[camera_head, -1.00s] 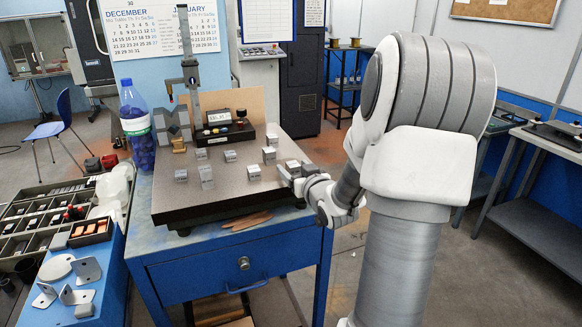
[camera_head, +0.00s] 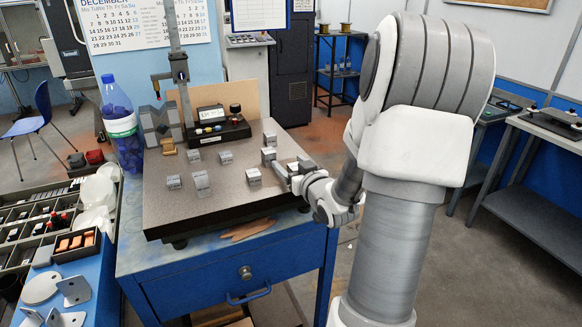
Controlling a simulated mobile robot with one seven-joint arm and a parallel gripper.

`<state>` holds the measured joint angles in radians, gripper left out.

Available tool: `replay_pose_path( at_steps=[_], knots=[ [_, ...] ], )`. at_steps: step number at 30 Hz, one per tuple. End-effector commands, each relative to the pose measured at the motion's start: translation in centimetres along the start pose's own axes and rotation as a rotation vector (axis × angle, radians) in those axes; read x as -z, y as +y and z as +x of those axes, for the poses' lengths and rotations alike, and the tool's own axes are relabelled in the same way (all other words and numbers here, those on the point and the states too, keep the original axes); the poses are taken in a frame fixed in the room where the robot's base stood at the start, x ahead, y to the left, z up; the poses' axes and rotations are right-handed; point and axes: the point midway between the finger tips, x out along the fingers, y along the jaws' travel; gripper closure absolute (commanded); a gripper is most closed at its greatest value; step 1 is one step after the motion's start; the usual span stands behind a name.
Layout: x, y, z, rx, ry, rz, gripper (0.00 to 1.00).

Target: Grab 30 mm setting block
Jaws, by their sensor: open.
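Several small grey metal setting blocks stand on the dark surface plate (camera_head: 225,205). A taller block (camera_head: 202,184) is at the front left, with a short block (camera_head: 173,182) beside it. Others include a front-middle block (camera_head: 253,176), a middle block (camera_head: 225,158), a right block (camera_head: 268,155) and a back-right block (camera_head: 270,139). Their size markings are too small to read, so I cannot tell which is 30 mm. My gripper (camera_head: 293,171) is open, low over the plate's right edge. A block seems to lie between or behind its fingers, largely hidden.
A height gauge (camera_head: 176,75), a box with knobs (camera_head: 218,126) and a grey V-shaped block (camera_head: 158,125) stand at the plate's back. A blue bottle (camera_head: 121,128) is left of the plate.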

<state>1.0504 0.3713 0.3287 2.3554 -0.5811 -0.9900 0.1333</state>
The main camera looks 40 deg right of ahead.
Motion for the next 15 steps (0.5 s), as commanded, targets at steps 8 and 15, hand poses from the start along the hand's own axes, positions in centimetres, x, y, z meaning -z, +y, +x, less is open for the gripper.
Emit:
replay_pose_path(
  at_steps=[8,15],
  knots=[
    [-0.06,0.03,-0.13,0.0,0.0,0.0,0.27],
    [-0.05,0.04,-0.13,0.0,0.0,0.0,0.54]
  ],
)
